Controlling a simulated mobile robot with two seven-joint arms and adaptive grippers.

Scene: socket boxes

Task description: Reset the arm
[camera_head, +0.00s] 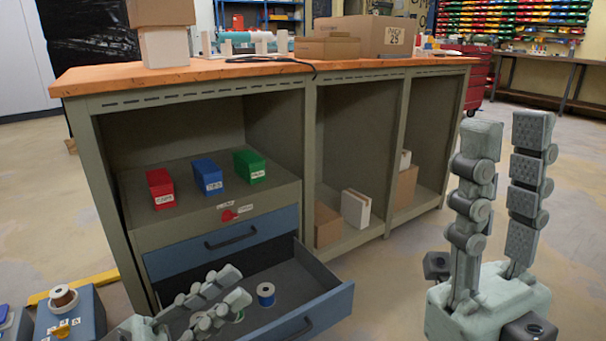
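My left gripper (235,284) reaches in from the bottom left, over the open lower drawer (318,307) of the workbench. Its two fingers are apart, with nothing visible between them. A blue-rimmed spool (265,293) stands in the drawer just right of the fingertips. Another round item beneath the fingers is partly hidden. My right gripper (507,125) is at the right, in front of the bench's right end, with its fingers pointing up. Its fingers are apart and empty.
The workbench (250,70) carries cardboard boxes on top. Red (160,189), blue (207,177) and green (249,167) socket boxes sit on its shelf. The upper drawer (225,243) is shut. A blue box with a spool (70,318) stands at bottom left. Floor is clear between bench and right gripper.

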